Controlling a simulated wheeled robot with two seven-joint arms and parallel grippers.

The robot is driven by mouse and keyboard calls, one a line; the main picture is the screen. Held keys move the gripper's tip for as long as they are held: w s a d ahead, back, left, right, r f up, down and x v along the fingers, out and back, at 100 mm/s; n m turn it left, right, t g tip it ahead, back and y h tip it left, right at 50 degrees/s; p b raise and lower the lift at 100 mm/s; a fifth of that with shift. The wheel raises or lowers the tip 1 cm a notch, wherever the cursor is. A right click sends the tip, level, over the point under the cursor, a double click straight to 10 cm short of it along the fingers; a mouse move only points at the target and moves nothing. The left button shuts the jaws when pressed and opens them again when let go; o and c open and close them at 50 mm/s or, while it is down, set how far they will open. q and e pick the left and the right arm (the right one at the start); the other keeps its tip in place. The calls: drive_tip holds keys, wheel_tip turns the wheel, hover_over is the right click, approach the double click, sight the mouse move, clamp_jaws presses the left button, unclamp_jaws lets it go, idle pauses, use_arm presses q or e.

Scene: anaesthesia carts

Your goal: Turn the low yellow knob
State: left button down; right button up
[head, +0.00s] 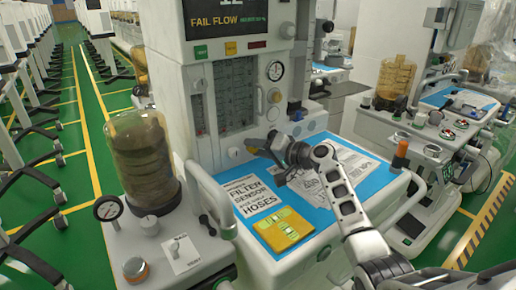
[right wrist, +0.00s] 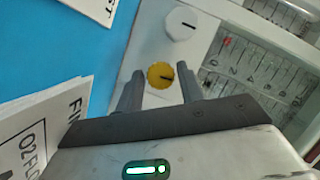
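The yellow knob (right wrist: 160,75) is round with a dark pointer mark and sits on a pale panel in the right wrist view. A white knob (right wrist: 181,23) with a dark mark is beyond it. My right gripper (right wrist: 161,82) is open, with one finger on each side of the yellow knob in the picture. Gaps show on both sides, and I cannot tell the remaining distance to the panel. In the head view my right gripper (head: 270,148) is at the front of the machine (head: 205,145), above the blue worktop; the yellow knob is hard to make out there. My left gripper is not in view.
Papers and a yellow card (head: 284,230) lie on the blue worktop (head: 318,215). A glass canister (head: 141,160) stands at the left, with a pale rail (head: 208,190) beside the worktop. Flow tubes (right wrist: 255,75) are right of the knobs in the wrist view. Another cart (head: 430,130) stands at the right.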

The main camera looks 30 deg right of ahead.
drive_tip(key=b+v, duration=0.1)
drive_tip(key=v, duration=1.4)
drive_tip(key=shift+s+d+r, duration=0.1)
drive_tip(key=shift+s+d, duration=0.05)
drive_tip(key=shift+s, duration=0.3)
drive_tip(key=shift+r, duration=0.1)
